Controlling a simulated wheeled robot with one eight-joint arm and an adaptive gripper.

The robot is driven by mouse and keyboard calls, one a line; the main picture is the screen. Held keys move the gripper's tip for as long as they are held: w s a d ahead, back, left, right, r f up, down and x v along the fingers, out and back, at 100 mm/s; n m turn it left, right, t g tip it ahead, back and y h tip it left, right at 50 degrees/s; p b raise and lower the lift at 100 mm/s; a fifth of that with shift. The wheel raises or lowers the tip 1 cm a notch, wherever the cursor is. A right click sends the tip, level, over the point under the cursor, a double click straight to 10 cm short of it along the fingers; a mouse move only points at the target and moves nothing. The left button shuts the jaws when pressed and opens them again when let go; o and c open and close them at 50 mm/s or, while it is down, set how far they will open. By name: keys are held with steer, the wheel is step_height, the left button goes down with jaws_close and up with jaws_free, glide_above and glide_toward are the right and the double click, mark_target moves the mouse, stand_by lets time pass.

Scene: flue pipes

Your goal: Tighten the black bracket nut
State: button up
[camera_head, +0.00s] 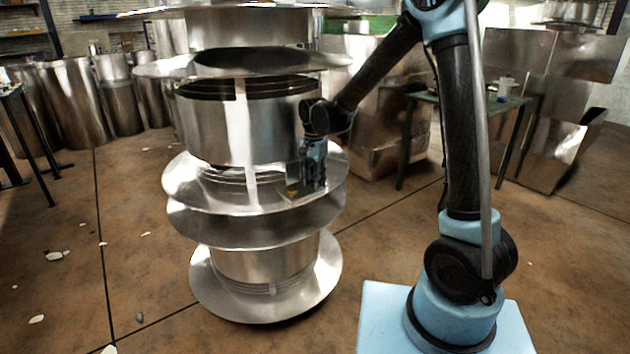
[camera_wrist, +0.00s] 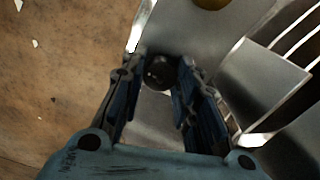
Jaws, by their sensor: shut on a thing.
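The black bracket nut (camera_wrist: 160,72) shows in the wrist view as a dark rounded piece between the fingertips. My gripper (camera_wrist: 162,78) is shut on it, one finger on each side. In the head view my gripper (camera_head: 314,182) points down at the right side of the metal flue pipe assembly (camera_head: 260,262), just above a wide flange. The nut itself cannot be made out in the head view. A metal bracket plate (camera_wrist: 262,78) lies beside and below the fingers in the wrist view.
A yellowish nut (camera_head: 292,191) sits on the flange left of my gripper; it also shows at the wrist view's top edge (camera_wrist: 210,3). A dark table (camera_head: 455,99) stands behind my arm. Metal drums (camera_head: 72,100) stand back left. Small pale scraps lie on the open floor.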

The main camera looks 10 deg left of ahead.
steer(key=shift+w, duration=0.1)
stand_by(0.3)
steer(key=o, duration=1.1)
steer(key=shift+c, duration=0.2)
steer(key=shift+r, duration=0.1)
steer(key=shift+r, duration=3.6)
